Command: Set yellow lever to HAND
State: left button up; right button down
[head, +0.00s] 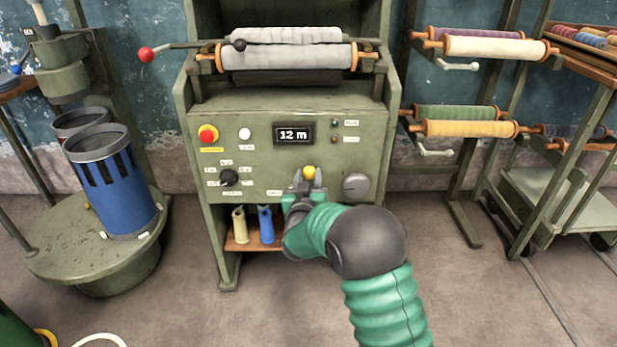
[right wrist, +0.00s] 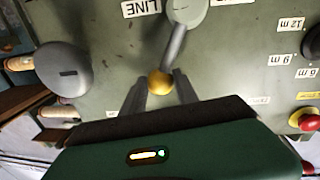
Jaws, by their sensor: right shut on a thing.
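The yellow lever (head: 309,172) is on the green control panel (head: 260,125), low and right of centre, below the display. In the right wrist view its round yellow knob (right wrist: 159,82) sits between my finger ends, and its grey rod runs up to a round pivot (right wrist: 188,10). My right gripper (head: 307,180) is shut on the lever at the knob, and it also shows in the right wrist view (right wrist: 160,90). A LINE label (right wrist: 140,8) is beside the pivot there. I cannot make out a HAND label. My left gripper is not in view.
A grey round knob (head: 356,185) is close to the right of the lever. A black selector (head: 229,177), a red button (head: 208,134) and a display reading 12 m (head: 293,134) share the panel. Fabric rollers (head: 290,55) are above; a shelf (head: 240,247) with spools is below.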

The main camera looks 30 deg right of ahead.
dwell(0.7)
jog(key=shift+w+a+r+n+p, duration=0.2)
jog(key=shift+a+n+p, duration=0.15)
jog(key=shift+p, duration=0.45)
jog(key=a+n+p, duration=0.1)
jog(key=n+p, duration=0.1)
jog(key=w+a+n+p, duration=0.1)
jog(key=p, duration=0.2)
jog(key=w+a+n+p, duration=0.1)
jog(key=a+n+p, duration=0.1)
jog(key=shift+w+r+n+t+p, duration=0.2)
jog(key=shift+r+n+t+p, duration=0.1)
jog(key=shift+r+n+p, duration=0.1)
jog(key=shift+w+a+f+n+p, duration=0.25)
jog(key=shift+a+n+p, duration=0.15)
jog(key=shift+n, duration=0.15)
jog(key=shift+w+a+f+n+p, duration=0.1)
jog(key=shift+w+a+n+p, duration=0.1)
jog(key=shift+a+n+p, duration=0.25)
jog(key=shift+w+a+f+n+t+p, duration=0.4)
jog(key=shift+a+n+p, duration=0.1)
jog(key=shift+n, duration=0.55)
jog(key=shift+a, duration=0.1)
jog(key=c, duration=0.9)
grip_release()
jog(key=shift+f, duration=0.1)
jog(key=shift+c, duration=0.2)
